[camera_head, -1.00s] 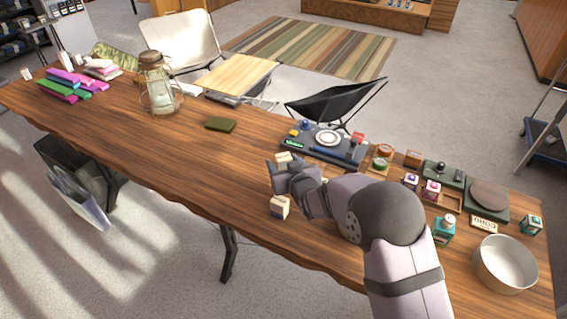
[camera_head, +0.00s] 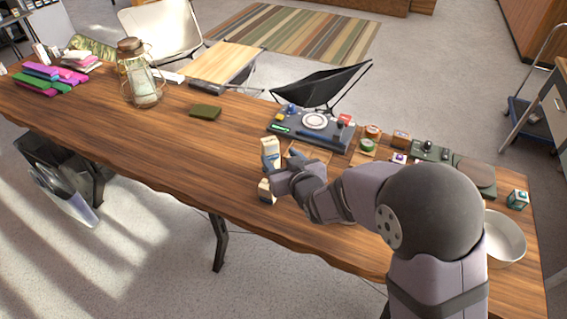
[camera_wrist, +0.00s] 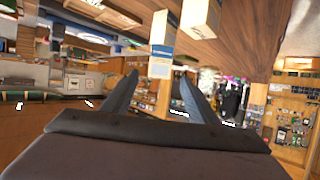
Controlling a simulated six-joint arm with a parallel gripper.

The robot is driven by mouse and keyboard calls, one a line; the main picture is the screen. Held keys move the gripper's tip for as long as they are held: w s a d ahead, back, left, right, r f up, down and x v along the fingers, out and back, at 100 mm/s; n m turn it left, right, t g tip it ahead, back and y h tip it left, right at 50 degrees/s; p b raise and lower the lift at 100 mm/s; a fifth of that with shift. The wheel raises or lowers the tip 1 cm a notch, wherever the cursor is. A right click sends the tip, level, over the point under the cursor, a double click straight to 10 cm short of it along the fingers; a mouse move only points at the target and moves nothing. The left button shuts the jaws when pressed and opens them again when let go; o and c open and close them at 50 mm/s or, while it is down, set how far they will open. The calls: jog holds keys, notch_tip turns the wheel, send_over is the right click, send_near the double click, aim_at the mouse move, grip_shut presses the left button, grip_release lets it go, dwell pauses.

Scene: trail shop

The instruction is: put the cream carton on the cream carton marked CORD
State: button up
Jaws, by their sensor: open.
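Two cream cartons with blue lower parts stand on the wooden table. The far cream carton (camera_head: 269,146) is just beyond my gripper in the head view, and the near cream carton (camera_head: 265,191) is on its near side, partly hidden by it. No CORD marking can be read on either. My gripper (camera_head: 268,172) is low over the table, open and empty. In the wrist view, one carton (camera_wrist: 161,50) appears between and beyond the fingertips (camera_wrist: 158,78), and the other carton (camera_wrist: 201,14) is at the upper right. I cannot tell which carton is which between views.
A dark tray with a white dial (camera_head: 314,121) lies behind my gripper. The table's left middle is clear.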

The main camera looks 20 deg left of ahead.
jog(key=shift+v, duration=1.2)
jog(key=s+d+f+m+g+h, duration=0.1)
jog(key=d+f+m+h, duration=0.15)
jog(key=d, duration=0.95)
jog(key=d+f+m+g+h, duration=0.2)
jog(key=d+f+h, duration=0.15)
jog(key=d, duration=0.75)
jog(key=s+d+h, duration=0.1)
jog(key=s+d, duration=0.1)
jog(key=d, duration=0.1)
jog(key=s+d+m+g+h, duration=0.1)
jog(key=s+d, duration=0.1)
jog(key=d, duration=0.1)
jog(key=s+d+f+m+g, duration=0.1)
jog(key=s+d, duration=0.2)
jog(key=shift+d+h, duration=0.25)
jog(key=shift+h, duration=0.15)
jog(key=s+d+m+g, duration=0.2)
jog(key=s+d+g, duration=0.2)
jog(key=s, duration=0.7)
jog(key=d, duration=0.2)
jog(key=shift+s+d+h, duration=0.3)
jog(key=shift+s+d, duration=0.05)
